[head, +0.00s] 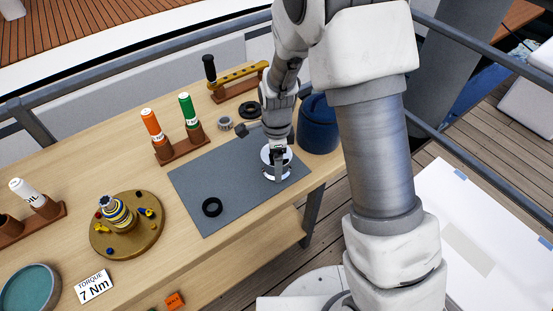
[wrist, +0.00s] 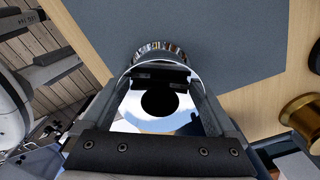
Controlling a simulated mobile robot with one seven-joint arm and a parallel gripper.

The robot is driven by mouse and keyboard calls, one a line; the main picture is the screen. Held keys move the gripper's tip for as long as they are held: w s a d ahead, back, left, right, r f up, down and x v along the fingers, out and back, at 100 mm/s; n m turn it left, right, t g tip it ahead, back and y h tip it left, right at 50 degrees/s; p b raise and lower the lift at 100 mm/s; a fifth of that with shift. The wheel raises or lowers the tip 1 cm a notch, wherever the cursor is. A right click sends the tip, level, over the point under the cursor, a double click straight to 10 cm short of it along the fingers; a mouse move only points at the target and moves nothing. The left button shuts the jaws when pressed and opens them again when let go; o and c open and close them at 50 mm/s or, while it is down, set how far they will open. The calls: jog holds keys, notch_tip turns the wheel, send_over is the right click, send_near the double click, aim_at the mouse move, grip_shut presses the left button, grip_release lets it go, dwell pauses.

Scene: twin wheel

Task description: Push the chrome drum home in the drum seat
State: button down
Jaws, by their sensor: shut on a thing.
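The chrome drum (head: 268,172) is between the fingers of my gripper (head: 278,165), over the right part of the grey mat. In the wrist view the drum (wrist: 160,52) shows as a shiny rim with a bright top and a dark round hole, and my gripper (wrist: 160,78) is shut on it. I cannot tell whether it touches the mat. No part is clearly marked as the drum seat. A round brass base (head: 105,243) with a striped upright stack (head: 121,215) stands at the left, well apart from the drum.
The grey mat (head: 215,175) bears a black ring (head: 212,207). Orange (head: 152,126) and green (head: 188,110) tubes stand in a rack behind it. A dark blue bucket (head: 318,125) is close right of my gripper. A teal-lined dish (head: 30,288) and torque card (head: 94,287) lie left.

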jog(key=shift+r+p, duration=1.55)
jog(key=shift+r, duration=0.55)
jog(key=shift+a, duration=0.1)
jog(key=s+a+r+p, duration=0.5)
jog(key=a, duration=0.7)
jog(key=s+a+r+p, duration=0.4)
jog(key=s+a+p, duration=0.1)
jog(key=a, duration=0.7)
jog(key=s+a+r+p, duration=0.5)
jog(key=a+p, duration=0.1)
jog(key=a, duration=0.7)
jog(key=shift+s+r, duration=0.3)
jog(key=shift+r, duration=0.05)
jog(key=shift+f, duration=0.2)
jog(key=shift+f+b, duration=1.75)
jog(key=shift+f, duration=0.95)
